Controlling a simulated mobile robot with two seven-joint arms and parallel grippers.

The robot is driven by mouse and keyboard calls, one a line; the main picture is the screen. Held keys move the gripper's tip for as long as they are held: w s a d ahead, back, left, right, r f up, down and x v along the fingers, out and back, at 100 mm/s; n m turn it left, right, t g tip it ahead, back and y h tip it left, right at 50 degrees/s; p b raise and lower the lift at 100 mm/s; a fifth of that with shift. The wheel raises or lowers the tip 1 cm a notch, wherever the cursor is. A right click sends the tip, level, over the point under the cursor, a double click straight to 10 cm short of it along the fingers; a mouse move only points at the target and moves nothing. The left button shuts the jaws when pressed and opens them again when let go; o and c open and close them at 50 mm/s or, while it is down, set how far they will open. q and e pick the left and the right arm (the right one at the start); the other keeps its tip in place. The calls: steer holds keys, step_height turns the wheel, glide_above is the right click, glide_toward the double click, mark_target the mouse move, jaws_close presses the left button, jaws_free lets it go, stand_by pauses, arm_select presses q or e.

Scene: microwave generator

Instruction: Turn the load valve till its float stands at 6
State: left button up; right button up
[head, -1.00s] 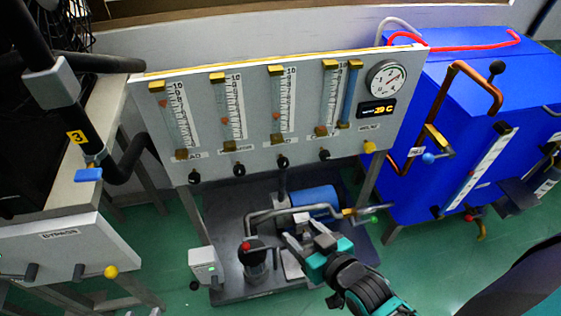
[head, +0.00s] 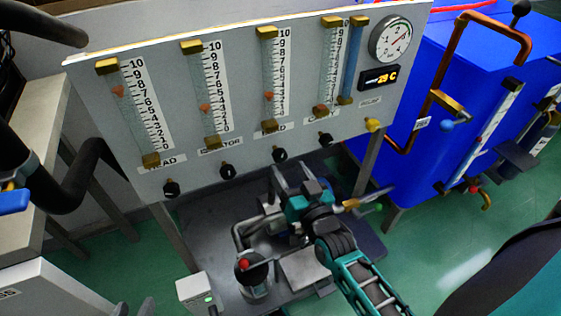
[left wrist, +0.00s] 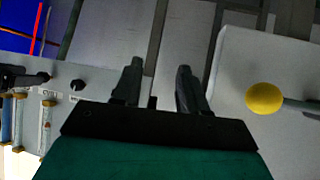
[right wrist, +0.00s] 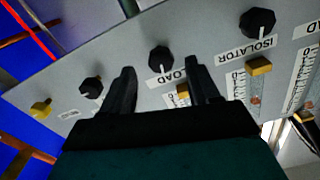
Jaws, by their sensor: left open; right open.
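The load valve is a black knob (head: 279,154) under the third flow tube from the left. The orange load float (head: 269,96) stands low in that tube, at roughly 2 to 3. My right gripper (head: 292,170) is open just below and in front of the load knob. In the right wrist view the load knob (right wrist: 160,59) appears between and beyond the open fingers (right wrist: 160,69), with no contact visible. My left gripper (left wrist: 160,66) is open and empty in the left wrist view, and is outside the head view.
The isolator knob (head: 227,171) and another black knob (head: 325,139) flank the load knob. A yellow knob (head: 373,124) is further right. Below stand pipes and a red-topped fitting (head: 244,264). A blue cabinet (head: 420,90) is at right. Another yellow knob (left wrist: 264,98) is near my left gripper.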

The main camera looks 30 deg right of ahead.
mark_target(281, 160)
steer(key=shift+w+d+b, duration=0.1)
steer(key=shift+w+b, duration=0.4)
steer(key=shift+w, duration=2.05)
steer(key=shift+c, duration=0.4)
steer(key=c, duration=0.9)
